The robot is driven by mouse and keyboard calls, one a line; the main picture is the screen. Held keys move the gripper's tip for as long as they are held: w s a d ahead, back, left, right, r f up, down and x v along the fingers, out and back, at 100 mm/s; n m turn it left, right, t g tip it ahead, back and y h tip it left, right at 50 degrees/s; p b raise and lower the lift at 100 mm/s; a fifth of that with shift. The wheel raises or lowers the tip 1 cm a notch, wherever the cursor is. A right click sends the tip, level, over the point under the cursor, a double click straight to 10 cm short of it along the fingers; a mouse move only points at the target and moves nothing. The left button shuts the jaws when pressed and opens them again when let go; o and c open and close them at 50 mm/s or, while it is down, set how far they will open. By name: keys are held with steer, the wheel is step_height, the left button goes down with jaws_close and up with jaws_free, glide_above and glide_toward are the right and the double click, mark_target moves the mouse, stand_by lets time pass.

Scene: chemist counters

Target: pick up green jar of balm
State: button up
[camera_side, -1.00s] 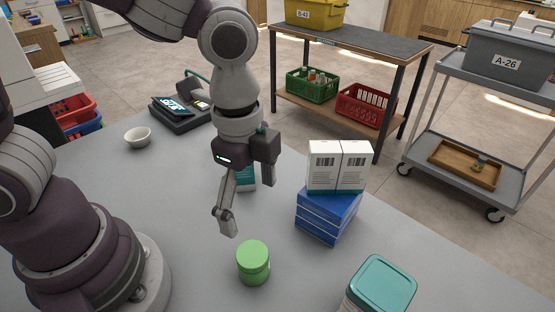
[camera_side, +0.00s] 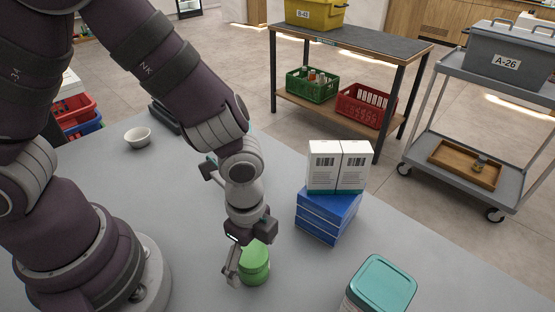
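The green jar of balm (camera_side: 257,267) stands upright on the grey counter near the front middle, partly covered by my gripper. My gripper (camera_side: 250,259) points down at the jar, with one finger at its left front and the other at its upper right. The fingers are spread about as wide as before. The far finger's tip is hard to make out, and I cannot tell whether either finger touches the jar.
Blue boxes (camera_side: 325,222) with white cartons (camera_side: 338,165) on top stand right of the jar. A teal-lidded container (camera_side: 382,284) is at the front right. A white bowl (camera_side: 138,137) sits at the back left. Bare counter (camera_side: 305,280) lies between jar and container.

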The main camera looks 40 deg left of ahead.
steer(key=c, duration=1.1)
